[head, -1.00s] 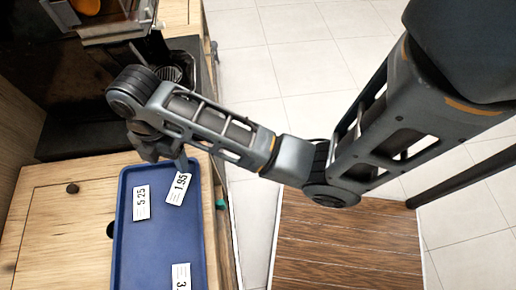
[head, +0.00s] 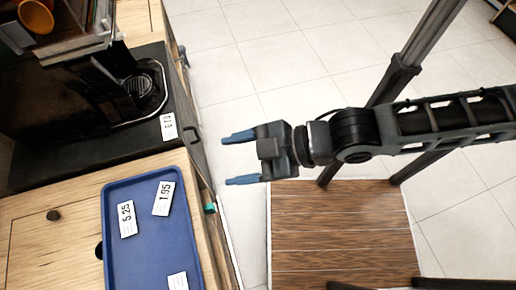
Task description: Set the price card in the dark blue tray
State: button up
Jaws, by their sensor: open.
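The dark blue tray (head: 150,247) lies on the wooden counter at the lower left of the head view. Inside it lie a price card reading 5.25 (head: 127,219), a price card reading 1.95 (head: 163,198) and a partly cut-off card (head: 178,281) at the bottom edge of the picture. Another price card (head: 169,127) is on the black base, beyond the tray's far end; its print is too small to read surely. My gripper (head: 240,159) is open and empty, pointing left, to the right of the counter and apart from all the cards.
The black juicer base (head: 95,150) and its drip grate (head: 146,89) stand beyond the tray. The counter's right edge runs between the tray and my gripper. Open tiled floor (head: 270,60) and a brown wooden platform (head: 340,235) are on the right.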

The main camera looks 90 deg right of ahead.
jog(key=s+a+r+m+t, duration=0.2)
jog(key=s+r+m, duration=0.1)
jog(key=r, duration=0.4)
jog(key=shift+s+a+r, duration=0.3)
jog(key=shift+s+a, duration=0.05)
